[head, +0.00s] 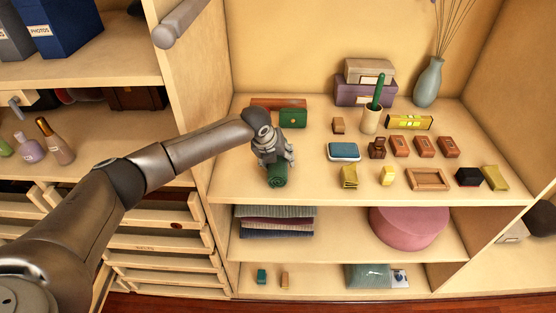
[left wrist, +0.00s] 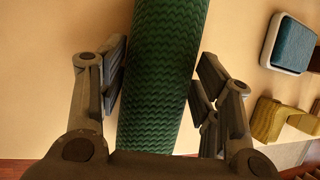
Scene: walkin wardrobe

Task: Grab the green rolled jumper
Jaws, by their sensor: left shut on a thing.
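The green rolled jumper (head: 277,175) lies on the upper shelf, near its front left edge. In the left wrist view the roll (left wrist: 160,75) runs lengthwise between my fingers and shows a knitted zigzag texture. My left gripper (head: 274,158) is over the roll from above, with one finger on each side of it. In the left wrist view my left gripper (left wrist: 160,85) is shut on the roll. The gripper hides the jumper's far end in the head view. My right gripper is not in view.
A green box (head: 293,117) stands behind the gripper. A blue-topped brush or pad (head: 344,152) and a yellow-green folded item (head: 349,177) lie to the right. A wooden upright (head: 188,120) is on the left. Several small boxes fill the shelf's right side.

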